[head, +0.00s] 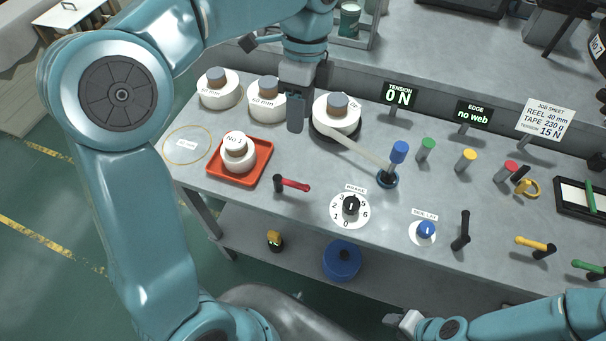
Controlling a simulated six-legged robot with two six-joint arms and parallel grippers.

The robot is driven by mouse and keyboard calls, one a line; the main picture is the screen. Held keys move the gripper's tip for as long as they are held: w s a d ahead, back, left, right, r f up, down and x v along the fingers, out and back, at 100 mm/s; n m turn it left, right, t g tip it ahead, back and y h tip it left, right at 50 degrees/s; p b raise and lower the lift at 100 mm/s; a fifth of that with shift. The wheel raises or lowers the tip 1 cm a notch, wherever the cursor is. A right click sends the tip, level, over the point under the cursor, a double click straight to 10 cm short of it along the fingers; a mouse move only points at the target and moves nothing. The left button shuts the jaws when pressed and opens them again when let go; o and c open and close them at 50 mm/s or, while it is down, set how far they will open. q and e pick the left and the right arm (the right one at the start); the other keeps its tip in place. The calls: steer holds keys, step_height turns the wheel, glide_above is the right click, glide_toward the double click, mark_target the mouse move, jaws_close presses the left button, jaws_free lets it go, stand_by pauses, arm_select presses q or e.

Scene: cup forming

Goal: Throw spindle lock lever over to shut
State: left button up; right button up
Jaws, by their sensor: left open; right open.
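Several levers stand along the bench front, and no readable label tells me which is the spindle lock. A red-handled lever (294,185) lies to the right, near the reel on the spindle. A black lever (461,230) stands upright, and a yellow lever (535,244) and a green lever (588,266) lie over sideways. The white reel (345,122) sits on a dark round plate. My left gripper (296,118) is open, pointing down just left of that reel, apart from the levers; its far finger is hidden. My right gripper (402,322) is open, low in front of the bench.
A pale strip (355,150) runs from the reel to a blue-topped post (398,152). A red tray (262,163) holds a small reel. A numbered brake dial (350,208) and a blue knob (426,231) are right of the red lever. Green, yellow and red posts stand behind.

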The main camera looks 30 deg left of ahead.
arm_select(q)
steer(key=b, duration=0.2)
glide_toward(294, 183)
steer(key=x, duration=0.7)
steer(key=shift+f, duration=0.4)
steer(key=shift+s, duration=0.15)
steer(key=shift+f, duration=0.1)
steer(key=shift+c, duration=1)
jaws_close()
